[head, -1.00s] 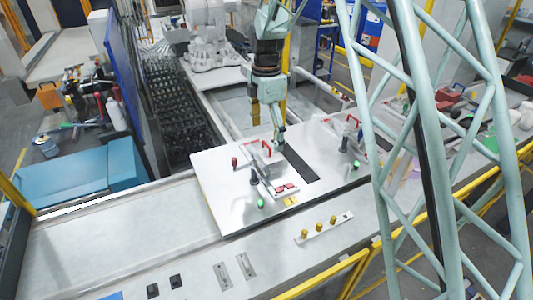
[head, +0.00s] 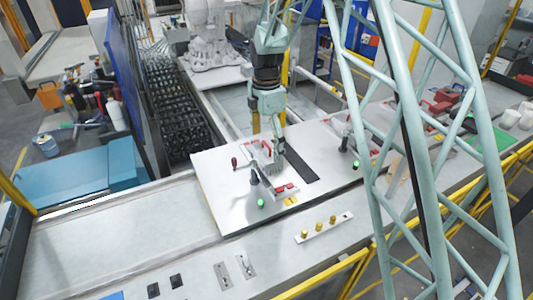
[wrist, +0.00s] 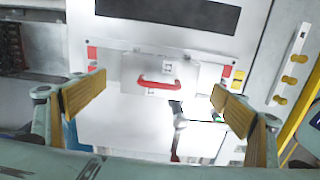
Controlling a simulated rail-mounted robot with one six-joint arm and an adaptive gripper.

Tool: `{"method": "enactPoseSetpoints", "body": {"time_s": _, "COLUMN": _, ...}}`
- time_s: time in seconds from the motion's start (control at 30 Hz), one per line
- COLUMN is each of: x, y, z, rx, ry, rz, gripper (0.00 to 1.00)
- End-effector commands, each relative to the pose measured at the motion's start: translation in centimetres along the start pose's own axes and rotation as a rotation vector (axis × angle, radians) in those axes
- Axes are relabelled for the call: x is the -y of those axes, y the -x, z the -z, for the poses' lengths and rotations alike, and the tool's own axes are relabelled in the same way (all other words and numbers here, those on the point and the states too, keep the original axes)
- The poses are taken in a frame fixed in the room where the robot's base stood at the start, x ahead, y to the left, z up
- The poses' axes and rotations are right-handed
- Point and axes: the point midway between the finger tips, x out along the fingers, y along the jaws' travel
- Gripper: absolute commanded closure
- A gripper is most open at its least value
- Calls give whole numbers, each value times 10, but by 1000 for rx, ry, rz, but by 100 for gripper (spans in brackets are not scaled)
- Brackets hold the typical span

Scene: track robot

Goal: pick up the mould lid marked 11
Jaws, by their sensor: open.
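The mould lid (wrist: 128,82) is a flat grey plate with a red handle (wrist: 158,84) and a small printed label (wrist: 168,68), too small to read. In the wrist view it lies between the two yellow-padded fingers of my gripper (wrist: 160,86), which are spread wide and apart from it. In the head view my gripper (head: 267,150) points down over the white board, in front of the lid's red handle (head: 266,149), and hides part of the lid.
The white board (head: 225,170) carries a dark strip (head: 297,162), a clamp (head: 254,173), a green button (head: 261,203) and red blocks. A rail with yellow knobs (head: 320,231) lies in front. A pale truss (head: 415,150) blocks the right side.

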Motion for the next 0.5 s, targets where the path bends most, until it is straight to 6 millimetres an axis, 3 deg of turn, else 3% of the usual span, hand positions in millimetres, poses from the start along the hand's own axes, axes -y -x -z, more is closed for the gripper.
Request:
{"method": "enactPoseSetpoints", "body": {"time_s": 0.3, "x": -1, "y": -30, "z": -1, "rx": 0, "ry": 0, "rz": 1, "gripper": 8}}
{"method": "enactPoseSetpoints", "body": {"time_s": 0.5, "x": -1, "y": -36, "z": -1, "rx": 0, "ry": 0, "rz": 1, "gripper": 8}}
